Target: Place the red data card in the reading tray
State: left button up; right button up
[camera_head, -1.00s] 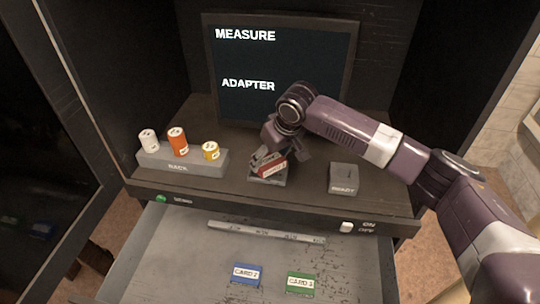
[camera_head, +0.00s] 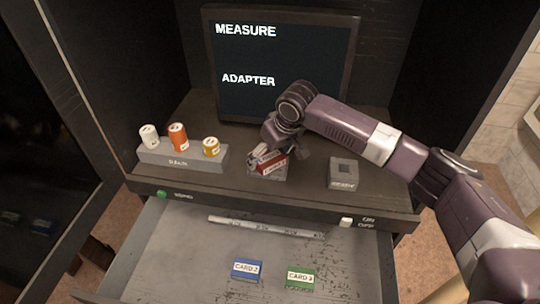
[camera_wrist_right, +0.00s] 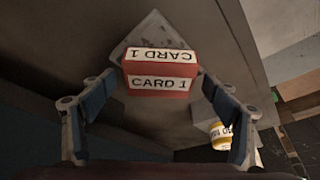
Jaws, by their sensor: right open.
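The red data card (camera_head: 272,165), labelled CARD 1, stands in the small grey reading tray (camera_head: 284,177) on the bench shelf. In the right wrist view the card (camera_wrist_right: 158,82) shows its top and one face, and the tray (camera_wrist_right: 147,32) extends behind it. My right gripper (camera_head: 267,155) is at the card and open. In the wrist view its fingers (camera_wrist_right: 160,78) are on either side of the card, with small gaps. How deep the card is seated is hard to tell. My left gripper is out of view.
A grey rack (camera_head: 205,160) with white, orange and yellow cylinders stands left of the tray. A grey block (camera_head: 343,174) stands to the right. The open drawer (camera_head: 180,250) below holds a blue card (camera_head: 247,269), a green card (camera_head: 299,278) and a pale bar. A screen (camera_head: 285,60) stands behind.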

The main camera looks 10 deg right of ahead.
jog(key=shift+r, duration=0.3)
jog(key=b+v, duration=0.3)
jog(key=v, duration=0.9)
jog(key=shift+r, duration=0.15)
